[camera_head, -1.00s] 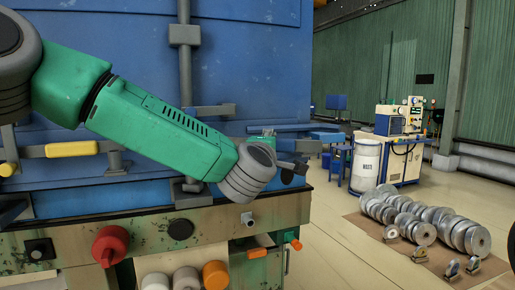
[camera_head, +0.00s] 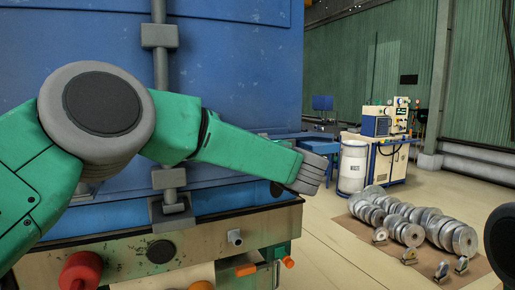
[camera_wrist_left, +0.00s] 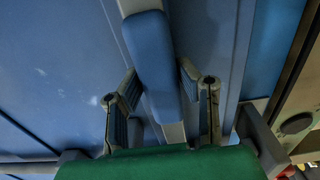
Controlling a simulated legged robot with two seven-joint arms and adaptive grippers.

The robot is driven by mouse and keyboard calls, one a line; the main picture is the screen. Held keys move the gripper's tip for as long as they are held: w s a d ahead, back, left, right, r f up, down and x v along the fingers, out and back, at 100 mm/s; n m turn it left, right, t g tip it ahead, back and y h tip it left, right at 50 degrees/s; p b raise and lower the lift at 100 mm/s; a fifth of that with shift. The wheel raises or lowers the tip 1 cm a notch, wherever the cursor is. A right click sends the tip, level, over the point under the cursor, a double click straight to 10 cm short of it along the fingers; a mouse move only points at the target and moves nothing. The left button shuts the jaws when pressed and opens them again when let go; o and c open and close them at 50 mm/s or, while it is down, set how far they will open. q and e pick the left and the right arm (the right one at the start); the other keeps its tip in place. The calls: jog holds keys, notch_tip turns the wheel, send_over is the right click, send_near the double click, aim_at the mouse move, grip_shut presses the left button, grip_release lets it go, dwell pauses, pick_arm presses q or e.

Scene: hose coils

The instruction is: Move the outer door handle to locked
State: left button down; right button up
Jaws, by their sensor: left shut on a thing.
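The outer door handle, with a blue grip (camera_wrist_left: 153,45) and pale metal ends, runs up from between my left gripper's fingers in the left wrist view. My left gripper (camera_wrist_left: 158,75) has one finger on each side of the blue grip and is shut on it. My right gripper is not in view.
A worn ledge below the door holds a red knob (camera_head: 80,270), a black knob (camera_head: 161,251) and orange-tipped parts. Metal discs (camera_head: 415,220) lie on a floor mat at right, near a white drum (camera_head: 353,168) and a machine cart (camera_head: 385,155). Open floor lies between.

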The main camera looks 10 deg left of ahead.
pick_arm(q)
jog(key=shift+w, duration=0.15)
jog(key=shift+w+a, duration=0.2)
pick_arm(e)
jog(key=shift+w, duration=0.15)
pick_arm(q)
jog(key=c, duration=1.2)
grip_release()
jog(key=shift+w+f, duration=0.15)
jog(key=shift+w, duration=0.05)
jog(key=shift+o, duration=0.2)
jog(key=shift+w+a+f, duration=0.15)
jog(key=shift+w, duration=0.1)
jog(key=shift+s+r, duration=0.2)
jog(key=shift+s, duration=0.15)
jog(key=v, duration=1.1)
jog(key=shift+d+f, duration=0.25)
jog(key=shift+d, duration=0.15)
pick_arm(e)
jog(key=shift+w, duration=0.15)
pick_arm(q)
jog(key=shift+w, duration=0.1)
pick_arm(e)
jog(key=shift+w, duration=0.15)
